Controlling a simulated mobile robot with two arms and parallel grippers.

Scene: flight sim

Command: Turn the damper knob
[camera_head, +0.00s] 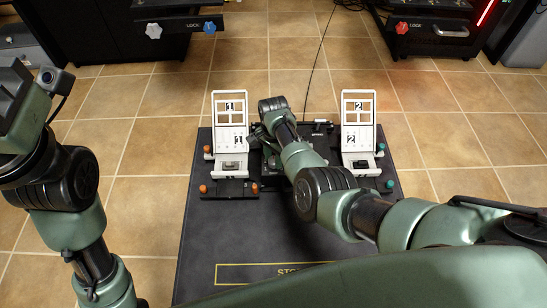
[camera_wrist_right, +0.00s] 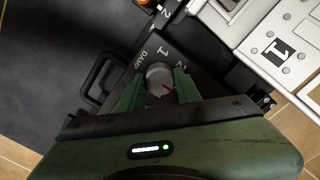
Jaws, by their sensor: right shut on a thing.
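In the head view my right forearm and wrist hide the knob, and the gripper shows only in part beside the left pedal. My left arm shows at the left of the head view, but its fingers are not in view.
White pedals marked 1 (camera_head: 230,115) and 2 (camera_head: 358,115) stand left and right of my right wrist. A black handle (camera_wrist_right: 97,80) sits beside the panel. The dark mat (camera_head: 225,235) is bare in front. Dark cabinets (camera_head: 435,25) stand behind on tiled floor.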

